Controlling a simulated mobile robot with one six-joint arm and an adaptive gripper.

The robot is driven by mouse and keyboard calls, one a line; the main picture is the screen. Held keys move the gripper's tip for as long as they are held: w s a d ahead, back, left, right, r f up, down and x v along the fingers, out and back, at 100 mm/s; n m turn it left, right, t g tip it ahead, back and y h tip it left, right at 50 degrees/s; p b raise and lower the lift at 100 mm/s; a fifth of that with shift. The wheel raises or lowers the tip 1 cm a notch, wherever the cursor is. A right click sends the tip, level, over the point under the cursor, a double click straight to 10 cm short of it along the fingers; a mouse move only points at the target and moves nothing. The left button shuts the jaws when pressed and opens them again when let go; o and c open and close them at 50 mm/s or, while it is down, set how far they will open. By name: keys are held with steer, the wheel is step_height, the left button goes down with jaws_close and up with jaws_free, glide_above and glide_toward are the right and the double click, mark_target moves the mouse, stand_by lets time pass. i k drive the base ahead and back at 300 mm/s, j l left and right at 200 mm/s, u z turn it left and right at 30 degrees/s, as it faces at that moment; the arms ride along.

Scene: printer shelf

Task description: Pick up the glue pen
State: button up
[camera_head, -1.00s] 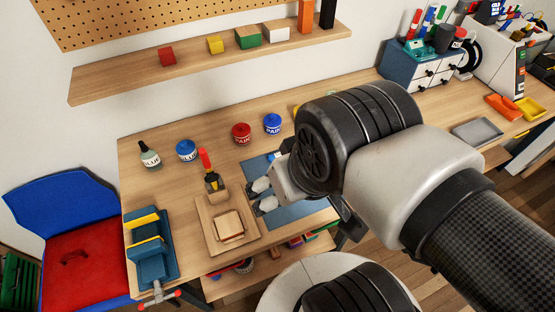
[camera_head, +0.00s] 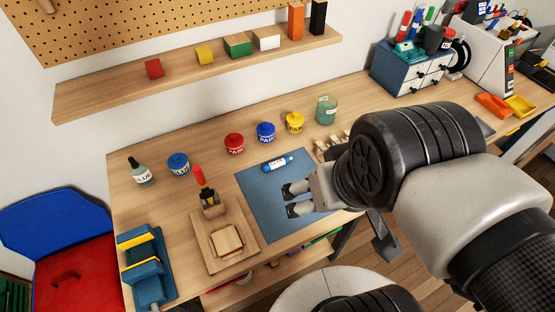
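A small blue pen with a white label (camera_head: 278,164) lies on the blue-grey mat (camera_head: 262,195), near the mat's back edge; it looks like the glue pen. My gripper (camera_head: 289,199) is over the mat, in front of the pen and slightly to its right. Its two pale fingertips point left with a gap between them, and nothing is seen between them. The gripper and the pen are apart in the picture; the gripper's height above the mat is hard to tell.
Blue (camera_head: 178,164), red (camera_head: 234,144), second blue (camera_head: 265,133) and yellow (camera_head: 295,122) paint pots stand behind the mat, with a glass jar (camera_head: 326,110). A glue bottle (camera_head: 140,172) stands at left. A wooden tray (camera_head: 247,225) and blue vise (camera_head: 146,268) are left of the mat.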

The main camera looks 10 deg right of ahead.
mark_target(279, 163)
steer(key=u, duration=0.9)
steer(key=j+z, duration=0.1)
steer(key=z, duration=0.85)
steer(key=i+l+z, duration=0.45)
steer(key=z, duration=0.15)
